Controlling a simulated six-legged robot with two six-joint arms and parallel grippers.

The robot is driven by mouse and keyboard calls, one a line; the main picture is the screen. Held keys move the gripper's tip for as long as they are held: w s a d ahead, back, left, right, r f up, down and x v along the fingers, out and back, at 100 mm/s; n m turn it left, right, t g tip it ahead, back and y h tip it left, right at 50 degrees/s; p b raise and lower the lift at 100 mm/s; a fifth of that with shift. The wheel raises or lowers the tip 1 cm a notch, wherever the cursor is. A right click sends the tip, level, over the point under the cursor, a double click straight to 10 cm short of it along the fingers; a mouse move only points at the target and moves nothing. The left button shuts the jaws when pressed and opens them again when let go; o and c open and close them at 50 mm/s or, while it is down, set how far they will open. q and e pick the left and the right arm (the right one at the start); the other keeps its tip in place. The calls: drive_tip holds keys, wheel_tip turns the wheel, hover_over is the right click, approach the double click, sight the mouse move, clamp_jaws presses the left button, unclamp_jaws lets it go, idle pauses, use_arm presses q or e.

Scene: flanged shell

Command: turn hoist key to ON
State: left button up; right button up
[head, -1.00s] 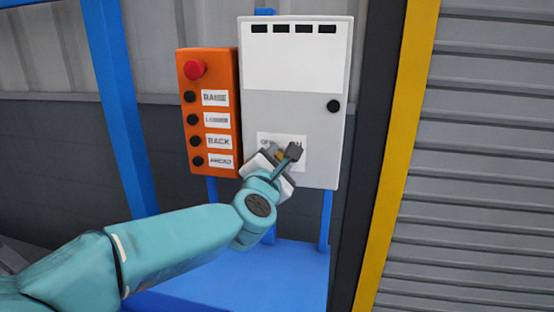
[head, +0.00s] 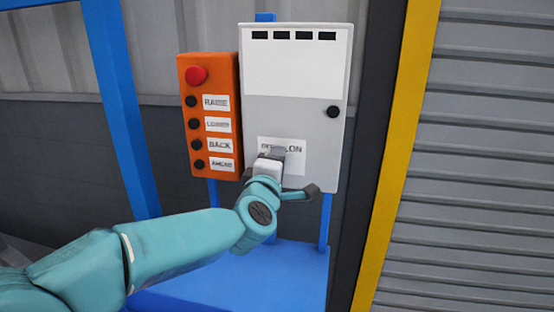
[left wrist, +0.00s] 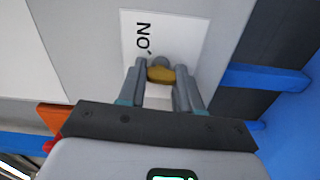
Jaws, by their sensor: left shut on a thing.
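The hoist key (left wrist: 160,74) is a small yellow piece at the OFF/ON label on the grey-white control box (head: 292,103). In the left wrist view it sits between my fingertips, with a grey round part behind it. My left gripper (head: 273,157) is shut on the key, close to the box front. In the head view the gripper hides the key and the middle of the label (head: 294,148); "ON" shows to the right. In the left wrist view (left wrist: 143,38) "ON" appears turned sideways. My right gripper is not in view.
An orange button box (head: 209,115) with a red knob and several labelled black buttons stands just left. Blue posts and a blue surface (head: 240,280) are below and around. A yellow post (head: 397,155) and a grey shutter (head: 480,160) stand at the right.

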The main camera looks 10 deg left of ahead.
use_arm(q)
drive_tip(key=m+p, duration=0.1)
drive_tip(key=m, duration=0.3)
drive_tip(key=shift+r+m+p, duration=0.15)
drive_tip(key=shift+m+p, duration=0.15)
drive_tip(key=shift+p, duration=0.05)
drive_tip(key=shift+m+p, duration=0.55)
drive_tip(key=shift+m, duration=1.05)
drive_tip(key=o, duration=1)
drive_tip(key=shift+o, duration=0.2)
